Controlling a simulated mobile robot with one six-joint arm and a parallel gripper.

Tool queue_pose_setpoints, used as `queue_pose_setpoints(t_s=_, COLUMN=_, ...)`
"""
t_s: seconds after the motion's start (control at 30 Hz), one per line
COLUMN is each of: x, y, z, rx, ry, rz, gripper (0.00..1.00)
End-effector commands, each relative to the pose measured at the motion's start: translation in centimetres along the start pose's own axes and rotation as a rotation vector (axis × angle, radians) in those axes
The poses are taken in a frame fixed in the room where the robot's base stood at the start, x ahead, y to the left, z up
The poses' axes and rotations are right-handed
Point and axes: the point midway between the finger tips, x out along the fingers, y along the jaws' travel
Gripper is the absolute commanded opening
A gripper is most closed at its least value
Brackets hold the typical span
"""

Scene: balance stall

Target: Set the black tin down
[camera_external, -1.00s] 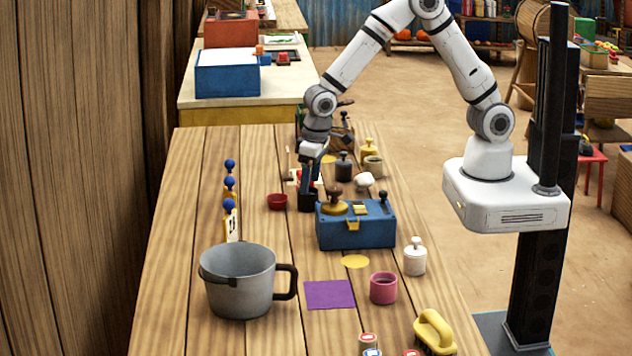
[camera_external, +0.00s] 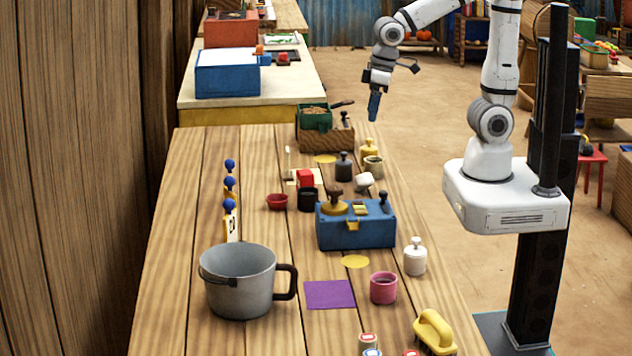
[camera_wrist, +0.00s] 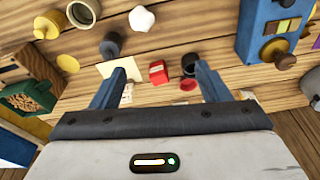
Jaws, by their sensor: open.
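The black tin (camera_external: 308,200) stands upright on the wooden table, just left of the blue box and right of a small red bowl. It also shows in the wrist view (camera_wrist: 189,64), beyond my fingertips. My gripper (camera_external: 373,116) is open and empty, raised high above the far right side of the table, well away from the tin. In the wrist view my gripper (camera_wrist: 165,80) shows its two blue fingers spread apart with nothing between them.
A red block (camera_external: 305,178) is behind the tin, a red bowl (camera_external: 277,201) to its left, a blue box (camera_external: 356,226) to its right. A large grey pot (camera_external: 238,283) and a purple square (camera_external: 329,294) are nearer. Bare table lies left of the red bowl.

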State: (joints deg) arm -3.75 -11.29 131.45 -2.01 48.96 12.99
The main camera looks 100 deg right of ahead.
Motion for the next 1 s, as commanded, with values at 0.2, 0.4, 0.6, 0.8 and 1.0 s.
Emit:
queue_pose_setpoints(t_s=0.2, x=-2.0, y=2.4, z=6.4, rx=-0.096, ry=0.037, rz=-0.012, gripper=0.69)
queue_pose_setpoints(t_s=0.4, x=-2.2, y=3.0, z=8.7, rx=-0.138, ry=0.047, rz=-0.014, gripper=0.69)
queue_pose_setpoints(t_s=0.6, x=-2.2, y=3.1, z=8.8, rx=-0.143, ry=0.047, rz=-0.015, gripper=0.69)
queue_pose_setpoints(t_s=0.8, x=-2.2, y=3.1, z=8.8, rx=-0.142, ry=0.047, rz=-0.015, gripper=0.73)
queue_pose_setpoints(t_s=1.0, x=-3.3, y=3.2, z=6.1, rx=-0.14, ry=0.029, rz=-0.01, gripper=0.89)
